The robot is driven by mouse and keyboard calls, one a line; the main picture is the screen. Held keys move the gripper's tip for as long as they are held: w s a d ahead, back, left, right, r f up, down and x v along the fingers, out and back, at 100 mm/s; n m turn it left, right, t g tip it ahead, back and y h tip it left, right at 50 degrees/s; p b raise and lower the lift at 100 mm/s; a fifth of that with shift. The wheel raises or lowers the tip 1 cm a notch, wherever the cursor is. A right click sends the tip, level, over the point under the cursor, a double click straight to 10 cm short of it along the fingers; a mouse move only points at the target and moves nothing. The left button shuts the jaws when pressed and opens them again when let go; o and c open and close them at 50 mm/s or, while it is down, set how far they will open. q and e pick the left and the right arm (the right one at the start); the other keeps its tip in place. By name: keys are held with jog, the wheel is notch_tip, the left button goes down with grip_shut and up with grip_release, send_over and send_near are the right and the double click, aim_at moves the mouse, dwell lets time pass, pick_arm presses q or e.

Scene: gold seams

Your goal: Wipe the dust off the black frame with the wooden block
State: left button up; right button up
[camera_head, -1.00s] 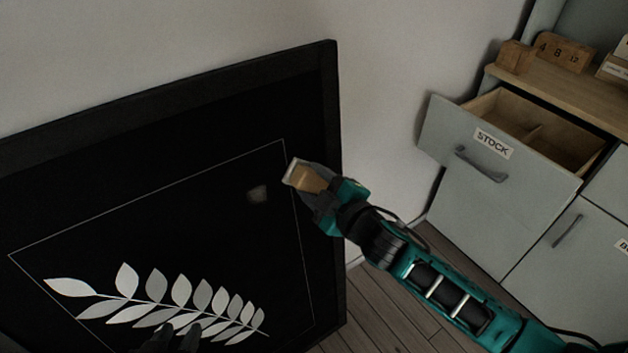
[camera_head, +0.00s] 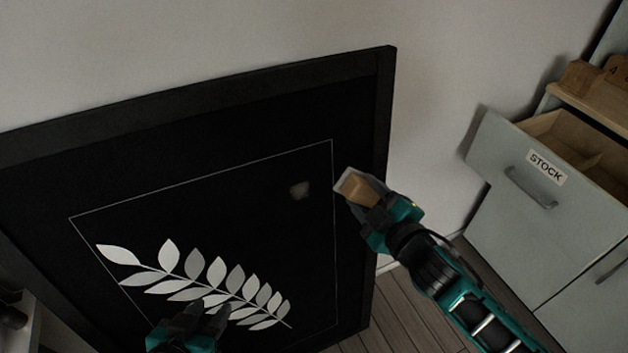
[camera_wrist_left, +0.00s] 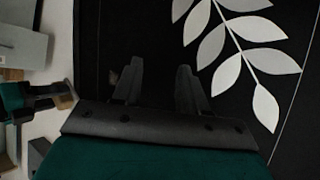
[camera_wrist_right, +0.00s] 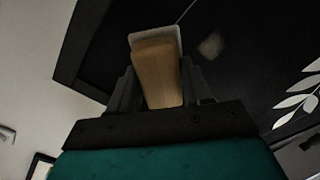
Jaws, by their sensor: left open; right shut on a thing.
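The black frame (camera_head: 230,105) leans against the wall, with a pale leaf print and a thin light border line. A small greyish dust patch (camera_head: 300,190) lies on its dark surface near the upper right; it also shows in the right wrist view (camera_wrist_right: 210,45). My right gripper (camera_head: 362,198) is shut on the wooden block (camera_head: 354,187), which has a pale pad on its front end (camera_wrist_right: 154,42). The block is just right of the dust patch, apart from it. Whether it touches the surface I cannot tell. My left gripper (camera_head: 205,312) is open and empty before the leaf print.
A grey cabinet (camera_head: 500,235) with an open drawer labelled STOCK (camera_head: 545,167) stands at the right. Wooden pieces (camera_head: 590,80) sit on its top. A pale shelf edge shows at the lower left. Wooden floor (camera_head: 405,310) lies between frame and cabinet.

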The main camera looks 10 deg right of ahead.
dwell(0.3)
jog(key=shift+s+a+f+n, duration=0.1)
jog(key=shift+a+f+n, duration=0.2)
jog(key=s+a+f+n, duration=0.3)
jog(key=a+f+n, duration=0.2)
jog(key=a+n, duration=0.35)
pick_arm(q)
notch_tip(320, 180, down, 6)
jog(key=s+a+y+b, duration=0.1)
jog(key=a, duration=0.1)
jog(key=shift+s+a+r, duration=0.15)
jog(key=shift+s+a, duration=0.1)
jog(key=shift+a, duration=0.15)
pick_arm(e)
jog(key=r+x, duration=0.1)
jog(key=x, duration=0.5)
jog(key=shift+a+f, duration=0.4)
jog(key=shift+f, duration=0.1)
pick_arm(q)
jog(key=shift+f+b, duration=0.3)
jog(key=shift+b, duration=0.25)
pick_arm(e)
jog(key=shift+x, duration=1)
